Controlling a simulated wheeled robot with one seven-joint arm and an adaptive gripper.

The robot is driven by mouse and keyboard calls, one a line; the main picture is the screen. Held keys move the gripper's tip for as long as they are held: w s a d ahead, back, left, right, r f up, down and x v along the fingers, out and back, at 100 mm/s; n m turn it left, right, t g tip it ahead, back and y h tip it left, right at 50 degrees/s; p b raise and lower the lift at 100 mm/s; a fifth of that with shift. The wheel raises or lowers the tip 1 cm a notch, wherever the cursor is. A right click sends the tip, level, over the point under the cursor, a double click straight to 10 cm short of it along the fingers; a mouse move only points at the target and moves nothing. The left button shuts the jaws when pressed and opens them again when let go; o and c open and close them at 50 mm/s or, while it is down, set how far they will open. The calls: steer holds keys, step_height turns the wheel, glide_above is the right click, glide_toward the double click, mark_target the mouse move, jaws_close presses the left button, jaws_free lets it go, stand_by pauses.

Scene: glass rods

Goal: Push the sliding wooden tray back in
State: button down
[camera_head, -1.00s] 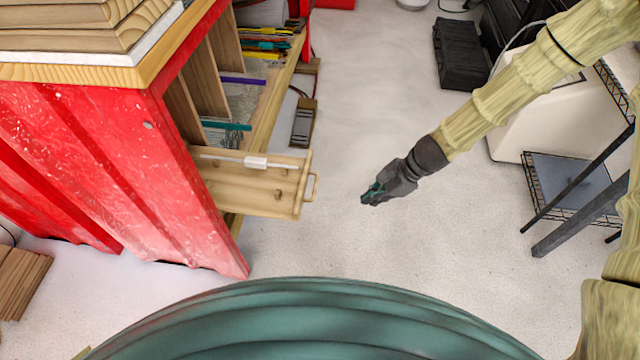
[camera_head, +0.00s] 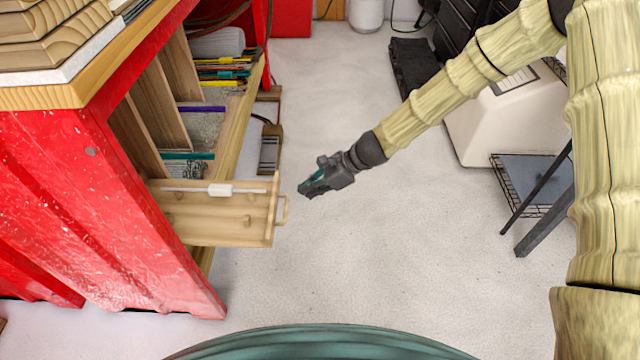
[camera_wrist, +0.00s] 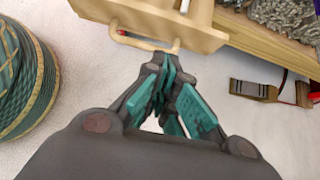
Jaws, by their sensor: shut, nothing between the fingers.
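The sliding wooden tray (camera_head: 215,230) sticks out from the right side of the red cabinet (camera_head: 120,215). A white rod-like item with a white block (camera_head: 220,190) lies along it. A pale wooden handle (camera_head: 283,210) is on its outer end. My gripper (camera_head: 303,192) is shut and empty, just right of the handle at about its height in the head view. In the wrist view, my gripper's teal fingertips (camera_wrist: 172,65) are together close below the handle (camera_wrist: 145,42); whether they touch cannot be told. The tray's front board (camera_wrist: 160,15) shows beyond.
Open shelves with wooden dividers (camera_head: 165,90) and coloured folders (camera_head: 225,70) stand above and behind the tray. A white machine (camera_head: 500,115) and a wire rack (camera_head: 530,180) stand at the right. The pale floor between is clear.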

mark_target(277, 200)
steer(key=shift+w+a+f+b, duration=0.15)
steer(key=shift+a+f, duration=0.1)
steer(key=shift+a, duration=0.7)
steer(key=shift+s+a+f+b, duration=0.1)
steer(key=shift+a+f+b, duration=0.15)
steer(key=shift+a, duration=0.7)
steer(key=shift+w+a+f+b, duration=0.1)
steer(key=shift+a+f, duration=0.2)
steer(key=shift+a, duration=0.65)
